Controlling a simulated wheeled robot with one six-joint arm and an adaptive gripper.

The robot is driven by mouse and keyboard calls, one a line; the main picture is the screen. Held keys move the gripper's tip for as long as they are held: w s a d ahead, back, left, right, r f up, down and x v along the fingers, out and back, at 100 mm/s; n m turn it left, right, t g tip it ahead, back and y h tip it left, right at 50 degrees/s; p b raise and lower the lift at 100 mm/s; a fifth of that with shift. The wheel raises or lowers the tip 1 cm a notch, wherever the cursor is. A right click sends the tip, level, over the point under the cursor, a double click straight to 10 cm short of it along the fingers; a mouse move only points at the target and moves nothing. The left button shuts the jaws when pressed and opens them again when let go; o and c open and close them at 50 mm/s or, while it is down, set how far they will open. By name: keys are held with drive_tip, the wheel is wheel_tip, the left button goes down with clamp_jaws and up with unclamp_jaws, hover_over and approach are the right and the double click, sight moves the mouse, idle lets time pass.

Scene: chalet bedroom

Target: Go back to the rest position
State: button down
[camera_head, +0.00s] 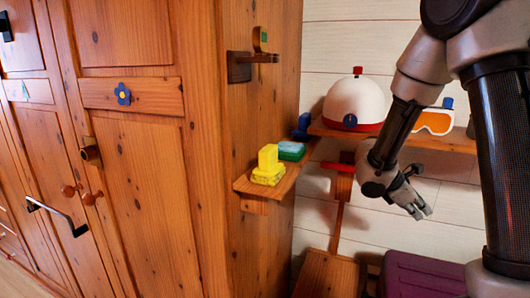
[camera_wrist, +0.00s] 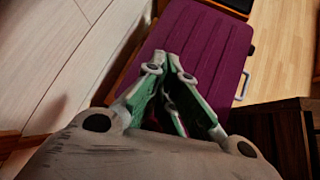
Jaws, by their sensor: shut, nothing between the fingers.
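My gripper (camera_head: 418,207) hangs at the end of my arm on the right of the head view, in front of the white plank wall. Its fingers point down and to the right. In the wrist view my gripper (camera_wrist: 166,62) has its fingertips close together, with nothing held between them. Behind the fingertips in that view lies a purple suitcase (camera_wrist: 215,50). The gripper appears apart from the shelf and the suitcase.
A wooden shelf (camera_head: 440,142) holds a white and red helmet (camera_head: 355,101) and orange goggles (camera_head: 434,121), close to my arm. A small shelf (camera_head: 245,186) holds a yellow object (camera_head: 268,168) and a green one (camera_head: 291,151). The suitcase (camera_head: 420,275) stands below. A wooden wardrobe (camera_head: 150,190) fills the left.

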drive_tip(key=s+r+m+y, duration=0.3)
drive_tip(key=s+r+m, duration=0.5)
drive_tip(key=s+r, duration=0.2)
drive_tip(key=s+a+r+m+t+y, duration=0.4)
drive_tip(key=s+a+r+m+y, duration=0.2)
drive_tip(key=s, duration=0.5)
drive_tip(key=shift+a+m, duration=0.7)
drive_tip(key=shift+a, duration=0.25)
